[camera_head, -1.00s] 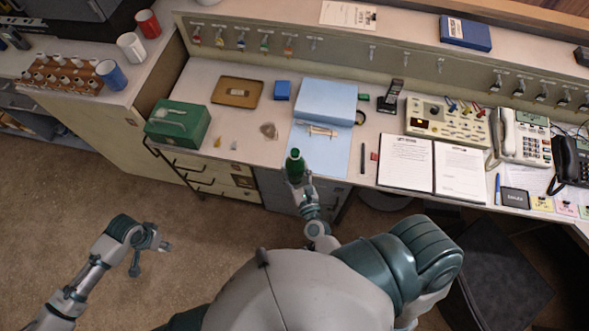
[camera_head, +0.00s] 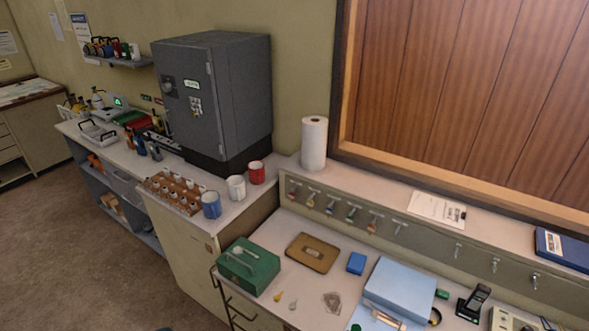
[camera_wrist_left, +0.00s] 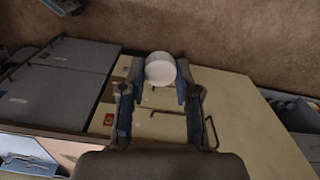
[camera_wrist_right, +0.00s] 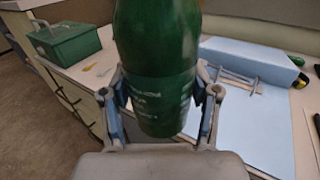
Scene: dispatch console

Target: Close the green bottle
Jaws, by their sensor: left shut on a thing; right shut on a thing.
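The green bottle (camera_wrist_right: 155,40) is held in my right gripper (camera_wrist_right: 160,88), whose fingers press on both its sides. In the right wrist view its lower body and base show, roughly upright; its upper end is cut off by the frame. A small green piece at the bottom edge of the head view (camera_head: 355,327) looks like part of this bottle. My left gripper (camera_wrist_left: 159,75) is shut on a white round cap-like thing (camera_wrist_left: 160,69); its flat face shows. Whether the bottle's mouth is open is hidden. Neither gripper shows in the head view.
The desk holds a green box (camera_head: 248,266), a brown tray (camera_head: 312,253), a blue box (camera_head: 356,263) and a light blue binder (camera_head: 400,285). A rack of white-topped items (camera_head: 174,192) and mugs (camera_head: 236,188) stand further left. Cabinet fronts (camera_wrist_left: 240,110) lie below my left gripper.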

